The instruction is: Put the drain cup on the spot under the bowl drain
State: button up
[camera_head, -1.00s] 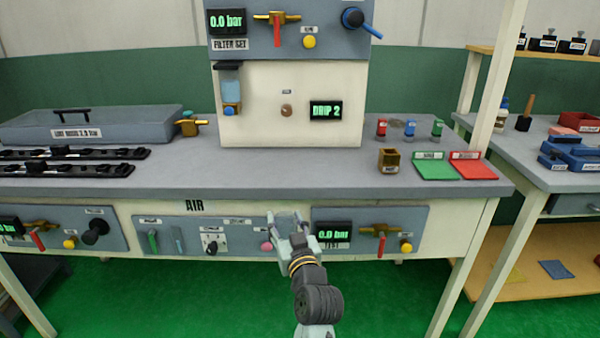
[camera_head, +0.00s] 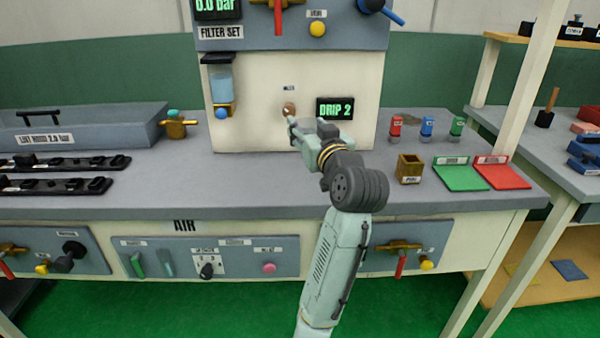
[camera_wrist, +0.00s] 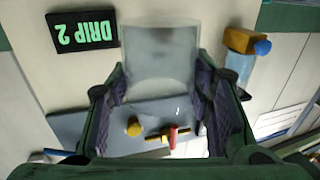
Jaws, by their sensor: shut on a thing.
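My gripper (camera_head: 300,128) is above the bench in front of the white panel, to the right of the filter bowl. In the wrist view my gripper (camera_wrist: 160,88) is shut on a pale see-through cup (camera_wrist: 160,50), the drain cup, between its two pads. I cannot make out the cup in the head view. The light blue bowl (camera_head: 221,88) hangs on the panel's left part, with a blue drain knob (camera_head: 221,113) under it. The bowl (camera_wrist: 238,68) and its knob (camera_wrist: 262,47) also show in the wrist view. I see no clear mark for the spot under the drain.
The bench top (camera_head: 230,182) below the bowl looks clear. A brass valve (camera_head: 176,126) and a grey case (camera_head: 70,130) stand to the left. A brass box (camera_head: 409,170), green tray (camera_head: 459,177) and red tray (camera_head: 502,173) are to the right. The DRIP 2 display (camera_head: 335,108) is beside my gripper.

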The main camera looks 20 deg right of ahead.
jog(key=shift+w, duration=0.3)
jog(key=shift+r, duration=0.1)
jog(key=shift+s, duration=0.15)
notch_tip(320, 180, down, 10)
jog(key=shift+r+p, duration=0.2)
jog(key=shift+p, duration=0.5)
jog(key=shift+f, duration=0.15)
jog(key=shift+f, duration=0.15)
jog(key=o, duration=1.2)
jog(key=shift+o, duration=0.2)
